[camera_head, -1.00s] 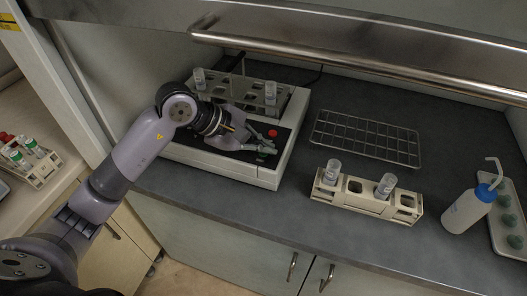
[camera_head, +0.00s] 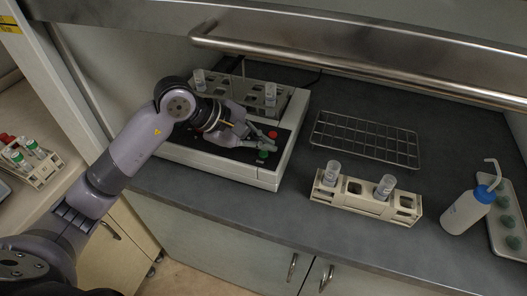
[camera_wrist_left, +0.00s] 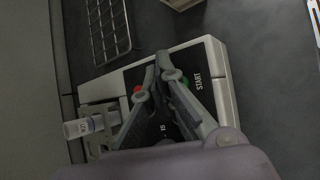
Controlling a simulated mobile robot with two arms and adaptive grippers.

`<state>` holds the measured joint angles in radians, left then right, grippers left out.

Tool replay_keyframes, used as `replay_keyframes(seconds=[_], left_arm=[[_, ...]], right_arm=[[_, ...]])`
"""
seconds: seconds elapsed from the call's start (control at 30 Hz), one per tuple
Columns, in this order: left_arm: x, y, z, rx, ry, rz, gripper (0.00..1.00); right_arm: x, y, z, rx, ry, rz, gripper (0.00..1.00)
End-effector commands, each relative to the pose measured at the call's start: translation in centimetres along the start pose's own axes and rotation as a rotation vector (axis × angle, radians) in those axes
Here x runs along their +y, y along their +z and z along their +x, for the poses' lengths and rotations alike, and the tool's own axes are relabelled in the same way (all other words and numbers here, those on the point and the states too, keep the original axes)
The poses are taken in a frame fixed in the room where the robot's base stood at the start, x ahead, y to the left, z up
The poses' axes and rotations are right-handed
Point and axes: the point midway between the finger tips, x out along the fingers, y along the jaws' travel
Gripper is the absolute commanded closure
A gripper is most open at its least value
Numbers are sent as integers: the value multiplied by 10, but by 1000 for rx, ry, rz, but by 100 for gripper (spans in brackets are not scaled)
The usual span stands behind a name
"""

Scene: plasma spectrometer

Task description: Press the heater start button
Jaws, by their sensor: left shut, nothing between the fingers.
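The heater (camera_head: 225,171) is a white box with a black top panel at the back left of the counter. A green button (camera_head: 263,155) and a red button (camera_head: 272,134) sit on its panel. In the left wrist view the green button (camera_wrist_left: 185,81) is beside the word START, partly hidden by a finger, and the red button (camera_wrist_left: 137,89) is on the other side. My left gripper (camera_head: 274,144) is shut and empty, with its fingertips above the panel near the two buttons. Whether it touches the panel I cannot tell. My right gripper is not in view.
A rack with tubes (camera_head: 245,92) stands on the heater behind my gripper. A metal wire rack (camera_head: 366,137) lies to the right. A beige tube rack (camera_head: 350,198) stands in front, and a wash bottle (camera_head: 466,211) stands at the right. A metal bar (camera_head: 350,66) runs above the counter.

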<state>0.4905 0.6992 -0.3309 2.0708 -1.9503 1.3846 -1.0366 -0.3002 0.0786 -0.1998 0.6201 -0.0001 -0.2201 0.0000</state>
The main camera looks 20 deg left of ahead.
Motion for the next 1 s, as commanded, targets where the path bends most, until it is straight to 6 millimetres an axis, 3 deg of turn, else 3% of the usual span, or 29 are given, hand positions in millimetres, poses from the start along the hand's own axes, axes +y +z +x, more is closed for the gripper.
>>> replay_keyframes(seconds=[0.6,1.0], left_arm=[[25,25,-35,0,1,1,100],[25,26,-35,-1,0,0,100]], right_arm=[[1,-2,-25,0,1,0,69],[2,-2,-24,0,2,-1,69]])
